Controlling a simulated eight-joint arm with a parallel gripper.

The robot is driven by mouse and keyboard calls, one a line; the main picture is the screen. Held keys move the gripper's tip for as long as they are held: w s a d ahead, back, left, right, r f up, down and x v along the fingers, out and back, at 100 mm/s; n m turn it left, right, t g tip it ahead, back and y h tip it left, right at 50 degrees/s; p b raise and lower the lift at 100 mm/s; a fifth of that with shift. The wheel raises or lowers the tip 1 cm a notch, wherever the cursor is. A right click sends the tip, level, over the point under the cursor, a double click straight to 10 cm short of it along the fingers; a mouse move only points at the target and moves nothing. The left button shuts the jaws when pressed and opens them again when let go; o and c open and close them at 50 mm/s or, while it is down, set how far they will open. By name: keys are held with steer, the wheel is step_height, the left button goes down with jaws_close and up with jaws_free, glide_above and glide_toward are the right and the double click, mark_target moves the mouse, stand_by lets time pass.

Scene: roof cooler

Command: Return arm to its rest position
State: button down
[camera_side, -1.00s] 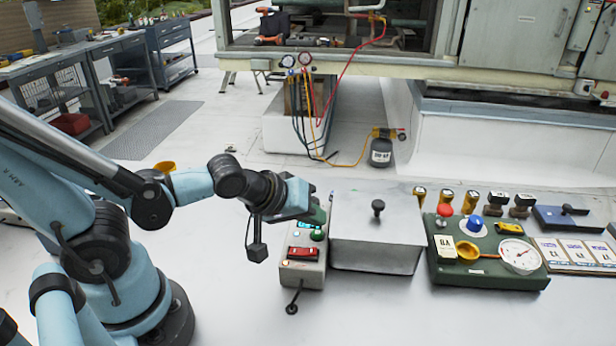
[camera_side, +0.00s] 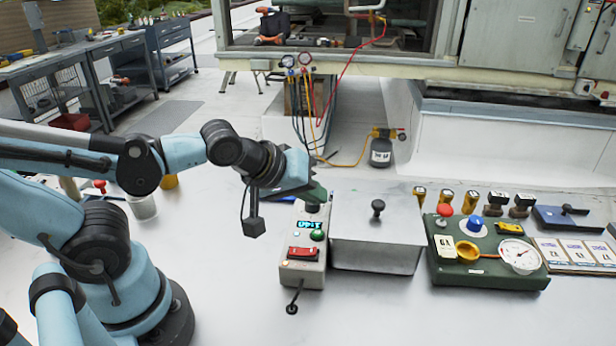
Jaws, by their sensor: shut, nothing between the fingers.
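My gripper (camera_side: 316,194) is at the end of my light blue arm, just above the back end of a grey control box (camera_side: 303,262). It points down and to the right, and its fingertips look shut and empty. A dark round knob shows on the box just below the fingertips; I cannot tell whether they touch it. The box has a lit display, a green button, a red rocker switch and a dark lever at its front.
A metal box with a black knob (camera_side: 374,255) stands close right of the control box. A green panel (camera_side: 487,277) with gauge and buttons is farther right. A cup (camera_side: 141,209) stands behind my arm.

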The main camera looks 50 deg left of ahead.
stand_by(0.4)
steer(key=s+a+m, duration=0.1)
steer(key=m, duration=0.1)
steer(key=a+m+g, duration=0.1)
steer(key=m, duration=0.2)
steer(key=s+a+m+g, duration=0.1)
steer(key=m, duration=0.2)
steer(key=shift+s+a+r, duration=0.2)
steer(key=shift+s+a, duration=0.05)
steer(key=shift+s, duration=0.1)
